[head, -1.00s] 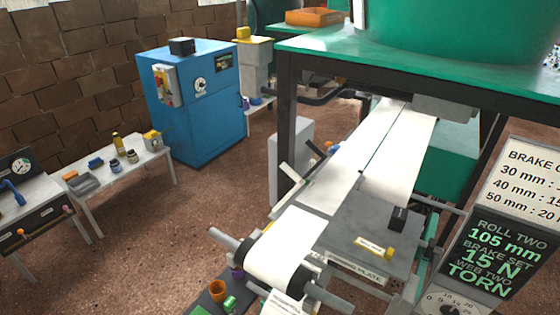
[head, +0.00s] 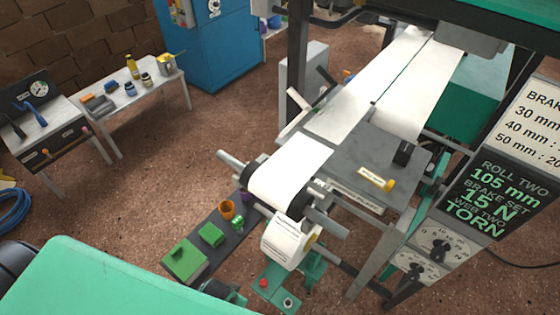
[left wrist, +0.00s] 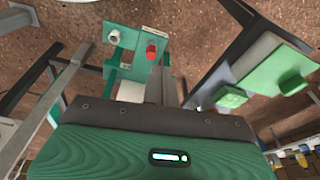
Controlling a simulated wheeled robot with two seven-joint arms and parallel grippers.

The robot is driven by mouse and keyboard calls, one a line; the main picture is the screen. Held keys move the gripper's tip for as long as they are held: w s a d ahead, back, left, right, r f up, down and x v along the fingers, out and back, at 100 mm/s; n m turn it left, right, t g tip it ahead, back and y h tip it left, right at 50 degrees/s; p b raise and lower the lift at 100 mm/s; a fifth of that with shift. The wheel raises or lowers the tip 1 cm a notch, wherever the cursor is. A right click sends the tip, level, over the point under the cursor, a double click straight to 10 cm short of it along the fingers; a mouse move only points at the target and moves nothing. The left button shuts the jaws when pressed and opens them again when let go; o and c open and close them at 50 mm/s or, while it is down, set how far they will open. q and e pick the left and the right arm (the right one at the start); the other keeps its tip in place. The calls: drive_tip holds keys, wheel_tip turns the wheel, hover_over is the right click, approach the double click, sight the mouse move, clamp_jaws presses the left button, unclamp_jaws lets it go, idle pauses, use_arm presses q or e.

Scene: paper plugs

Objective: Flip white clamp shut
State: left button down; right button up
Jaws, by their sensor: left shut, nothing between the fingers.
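A pale, whitish bar-like clamp (head: 293,124) sits at the left edge of the white web on the machine, with a dark lever (head: 325,76) standing up beyond it. I cannot tell from this view how far the clamp is open. A green housing of my own arm fills the lower left of the head view, and my left gripper's fingers cannot be made out there. In the left wrist view my left gripper (left wrist: 165,86) is shut and empty, pointing toward a green bracket with a red knob (left wrist: 151,50). The clamp is not visible there. My right gripper is out of view.
A grey plate (head: 365,160) carries a yellow-tagged piece and a black block. A paper roll (head: 286,241) hangs below the front roller. A dark shelf (head: 228,240) holds green blocks and an orange cup.

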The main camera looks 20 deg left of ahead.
use_arm(q)
drive_tip(key=w+r+n+t, duration=0.1)
drive_tip(key=w+r, duration=0.1)
drive_tip(key=r, duration=0.9)
drive_tip(key=w+r+t, duration=0.1)
drive_tip(key=w+r, duration=0.1)
drive_tip(key=r, duration=0.9)
drive_tip(key=w+r+n+t, duration=0.4)
drive_tip(key=w+r, duration=0.3)
drive_tip(key=r, duration=0.4)
drive_tip(key=w+r+n+t, duration=0.4)
drive_tip(key=w+r+t, duration=0.2)
drive_tip(key=w+r, duration=0.2)
drive_tip(key=w+r+n+t+p, duration=0.1)
drive_tip(key=w+r+n+t, duration=0.3)
drive_tip(key=w+r, duration=0.4)
wheel_tip(320, 180, up, 6)
drive_tip(key=shift+d+f+n+t+h, duration=0.2)
drive_tip(key=shift+n+t+h, duration=0.2)
drive_tip(key=shift+t, duration=0.4)
